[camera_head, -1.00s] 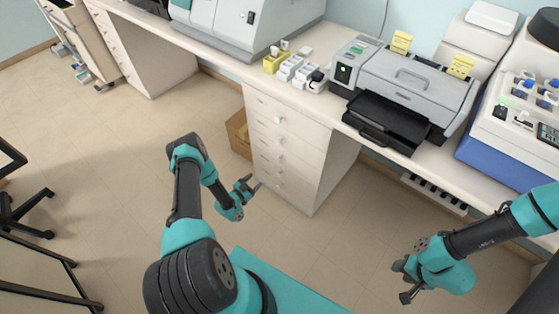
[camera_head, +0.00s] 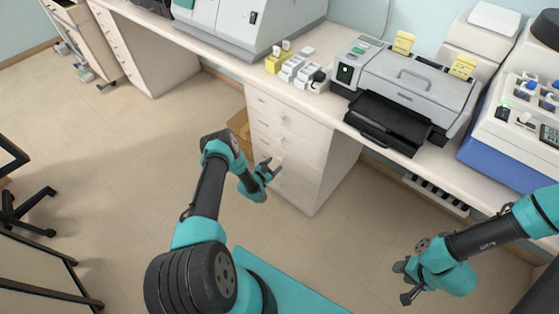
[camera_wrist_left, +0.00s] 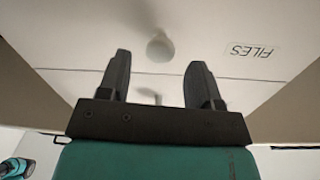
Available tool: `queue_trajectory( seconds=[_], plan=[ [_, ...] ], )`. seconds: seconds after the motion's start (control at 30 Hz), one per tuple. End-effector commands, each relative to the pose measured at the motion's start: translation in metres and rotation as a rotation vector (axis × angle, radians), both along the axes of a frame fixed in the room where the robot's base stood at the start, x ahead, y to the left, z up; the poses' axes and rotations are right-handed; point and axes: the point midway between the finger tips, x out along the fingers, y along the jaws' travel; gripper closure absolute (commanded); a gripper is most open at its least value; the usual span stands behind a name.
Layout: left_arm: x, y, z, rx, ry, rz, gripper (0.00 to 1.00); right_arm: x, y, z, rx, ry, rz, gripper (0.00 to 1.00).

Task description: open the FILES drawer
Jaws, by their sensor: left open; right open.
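The FILES drawer (camera_wrist_left: 95,35) shows in the left wrist view, with its label (camera_wrist_left: 254,51) upside down. Its front looks flush, so it appears shut. Its round white knob (camera_wrist_left: 160,47) is beyond and between my left fingertips, with no visible contact. A second knob (camera_wrist_left: 150,95) shows past a seam. In the head view the white drawer cabinet (camera_head: 318,165) stands under the bench, but no label is readable there. My left gripper (camera_head: 268,171) is open and empty in front of its lower drawers. My right gripper (camera_head: 405,283) is open and empty at the lower right.
The bench top (camera_head: 225,62) overhangs the cabinet and holds a grey machine with a black tray (camera_head: 388,122). A cardboard box (camera_head: 238,124) is on the floor left of the cabinet. Open floor (camera_head: 110,170) lies to the left.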

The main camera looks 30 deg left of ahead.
Motion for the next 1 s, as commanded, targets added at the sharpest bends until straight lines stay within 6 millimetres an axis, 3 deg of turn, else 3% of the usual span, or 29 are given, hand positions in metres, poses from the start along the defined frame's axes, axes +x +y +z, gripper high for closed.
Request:
queue_trajectory(
  seconds=[0.1,0.3,0.67,1.0],
  plan=[
    [0.019,-0.005,0.001,0.000,-0.003,-0.001,0.41,0.000,0.000,0.000,0.000,0.000,0.000,0.57],
    [0.039,-0.009,0.000,0.000,-0.001,0.001,0.41,0.000,0.000,0.000,0.000,0.000,0.000,0.57],
    [0.043,-0.009,0.000,0.000,0.000,0.001,0.41,0.000,0.000,0.000,0.000,0.000,0.000,0.57],
    [0.043,-0.009,0.000,0.000,0.000,0.001,0.74,0.000,0.000,0.000,0.000,0.000,0.000,0.57]
  ],
)
